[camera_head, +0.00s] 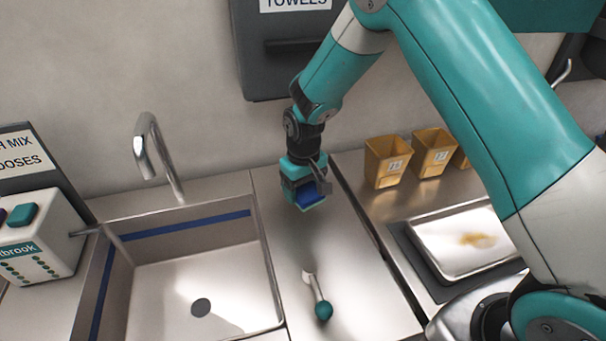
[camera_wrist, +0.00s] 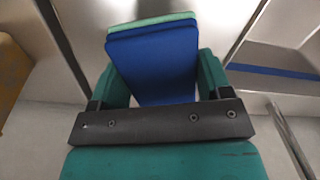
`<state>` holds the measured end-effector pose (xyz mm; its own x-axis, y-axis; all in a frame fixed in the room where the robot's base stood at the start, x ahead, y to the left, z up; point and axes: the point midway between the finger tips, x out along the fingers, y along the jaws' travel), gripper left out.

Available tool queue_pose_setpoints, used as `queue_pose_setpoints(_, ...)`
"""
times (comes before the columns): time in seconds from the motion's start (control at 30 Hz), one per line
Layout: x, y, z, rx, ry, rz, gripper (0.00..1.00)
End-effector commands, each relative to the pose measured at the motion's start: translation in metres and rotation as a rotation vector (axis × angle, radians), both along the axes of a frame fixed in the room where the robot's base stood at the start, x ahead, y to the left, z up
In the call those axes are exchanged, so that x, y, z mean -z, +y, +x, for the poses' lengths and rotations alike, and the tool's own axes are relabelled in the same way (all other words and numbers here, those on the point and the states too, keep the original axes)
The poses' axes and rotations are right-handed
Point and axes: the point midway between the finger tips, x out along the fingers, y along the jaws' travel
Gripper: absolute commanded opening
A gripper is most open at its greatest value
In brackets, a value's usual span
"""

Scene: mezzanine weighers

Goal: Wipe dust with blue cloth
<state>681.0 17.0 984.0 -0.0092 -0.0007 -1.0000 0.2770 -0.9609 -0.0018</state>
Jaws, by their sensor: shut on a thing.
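My gripper (camera_head: 305,192) is shut on a blue cloth (camera_head: 308,191), held above the steel counter strip between the sink and the right-hand counter. In the wrist view, the blue cloth (camera_wrist: 155,60) is a flat folded block with a light green layer at its far edge, between the two teal fingers of my gripper (camera_wrist: 155,75). A brownish-yellow patch (camera_head: 478,240), perhaps the dust, lies on a steel tray (camera_head: 440,255) at the right, apart from my gripper. My arm hides part of that area.
A sink (camera_head: 150,300) with a tap (camera_head: 155,150) is at left, beside a white dispenser (camera_head: 40,240). A teal-ended tool (camera_head: 321,305) lies on the counter in front. Ochre bins (camera_head: 385,165) stand along the back right. A grey towel box (camera_head: 280,70) hangs on the wall.

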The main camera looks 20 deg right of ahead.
Motion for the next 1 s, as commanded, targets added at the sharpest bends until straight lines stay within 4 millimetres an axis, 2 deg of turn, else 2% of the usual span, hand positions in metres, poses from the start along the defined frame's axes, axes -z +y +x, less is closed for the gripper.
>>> queue_pose_setpoints(0.03,-0.009,0.0,0.0,0.0,-0.001,0.0,0.49)
queue_pose_setpoints(0.23,-0.022,-0.001,0.0,0.001,0.0,0.0,0.49)
queue_pose_setpoints(1.0,-0.022,-0.001,0.0,0.001,0.0,0.0,0.49)
